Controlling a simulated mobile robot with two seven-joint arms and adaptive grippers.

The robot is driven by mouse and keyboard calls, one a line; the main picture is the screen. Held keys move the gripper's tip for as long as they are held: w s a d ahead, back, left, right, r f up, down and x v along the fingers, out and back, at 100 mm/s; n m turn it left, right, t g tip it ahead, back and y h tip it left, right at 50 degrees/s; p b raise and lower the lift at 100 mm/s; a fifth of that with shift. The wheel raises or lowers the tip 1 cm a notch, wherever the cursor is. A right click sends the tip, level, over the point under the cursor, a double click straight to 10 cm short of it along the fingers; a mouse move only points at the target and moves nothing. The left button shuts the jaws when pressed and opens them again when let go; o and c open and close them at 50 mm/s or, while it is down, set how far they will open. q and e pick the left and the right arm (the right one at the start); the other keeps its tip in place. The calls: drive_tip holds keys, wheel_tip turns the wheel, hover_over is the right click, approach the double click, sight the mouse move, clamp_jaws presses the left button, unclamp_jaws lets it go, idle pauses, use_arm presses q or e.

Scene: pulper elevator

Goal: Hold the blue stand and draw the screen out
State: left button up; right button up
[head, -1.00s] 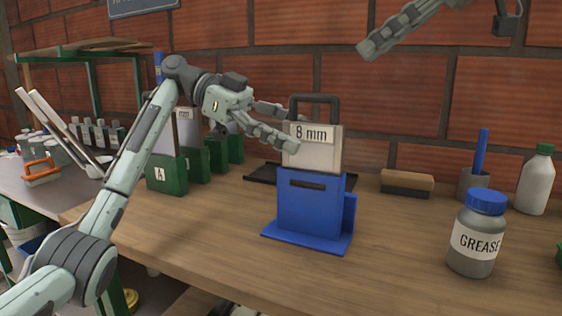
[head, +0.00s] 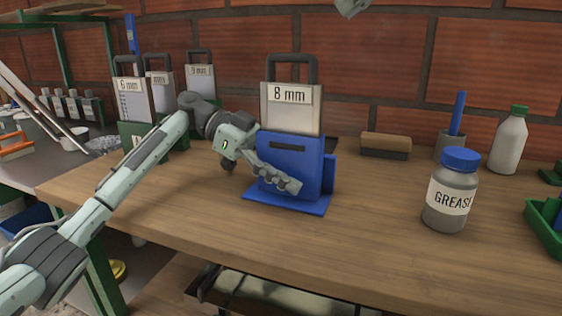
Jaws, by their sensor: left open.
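The blue stand (head: 307,165) sits on the wooden bench, upright, with a wide base plate. The screen (head: 290,112), with a dark grey loop handle and an "8 mm" label, stands upright in the stand's top; its lower part is hidden inside. My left gripper (head: 280,178) is open at the stand's left side. One finger reaches across the lower front of the stand; the other is hidden, apparently behind it. I cannot tell whether they touch it. Only a fingertip of my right gripper (head: 352,8) shows at the top edge, well above the bench.
Other labelled screens in green stands (head: 150,138) are at the back left. A brush (head: 385,145), a grey cup with a blue tool (head: 452,142), a white bottle (head: 508,142) and a grease jar (head: 452,195) stand to the right. The bench front is clear.

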use_arm(q)
drive_tip(key=shift+d, duration=0.15)
drive_tip(key=shift+c, duration=0.3)
drive_tip(key=c, duration=1.3)
use_arm(e)
drive_tip(key=shift+o, duration=0.5)
drive_tip(key=g+h, duration=0.3)
drive_tip(key=h, duration=0.2)
hover_over(292, 83)
drive_tip(key=d, duration=0.2)
wheel_tip(292, 83, down, 3)
drive_tip(key=shift+w+a+f, duration=0.1)
drive_tip(key=shift+a, duration=0.05)
drive_tip(key=shift+a+r+h, duration=0.15)
drive_tip(key=shift+r+h, duration=0.05)
drive_tip(key=shift+h, duration=0.5)
drive_tip(key=shift+s+r+h, duration=0.3)
drive_tip(key=shift+r+h, duration=0.25)
drive_tip(key=shift+h, duration=0.25)
drive_tip(key=f, duration=0.4)
drive_tip(key=a+f, duration=0.1)
drive_tip(key=f, duration=0.6)
drive_tip(key=shift+w+a+f, duration=0.3)
drive_tip(key=shift+f, duration=0.05)
